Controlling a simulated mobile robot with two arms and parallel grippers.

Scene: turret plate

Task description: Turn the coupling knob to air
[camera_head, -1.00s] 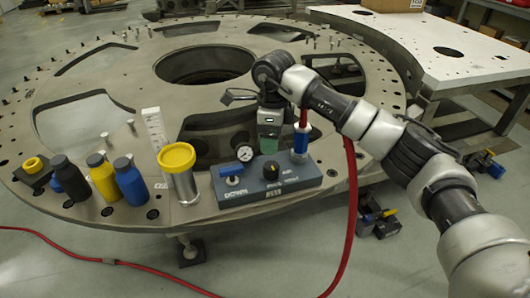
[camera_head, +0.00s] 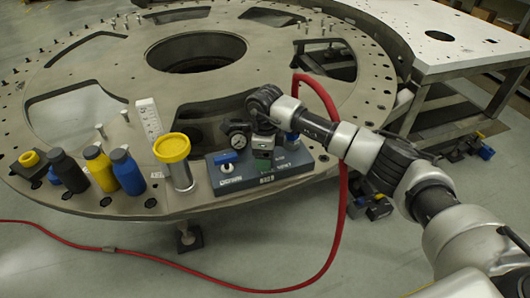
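The grey-blue control box (camera_head: 235,187) sits on the front edge of the turret plate. My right gripper (camera_head: 262,160) points down at the middle of the box, where the black coupling knob stood in the earlier view. The gripper covers the knob, so its pointer and any contact are hidden. A green patch shows at the gripper's lower end. I cannot tell how far its fingers are apart. My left gripper is not in view.
A red hose (camera_head: 341,215) arches beside my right arm and down to the floor. A yellow-lidded canister (camera_head: 173,150) stands left of the box. Black, yellow and blue bottles (camera_head: 128,173) stand farther left. The turret plate (camera_head: 110,55) has large openings.

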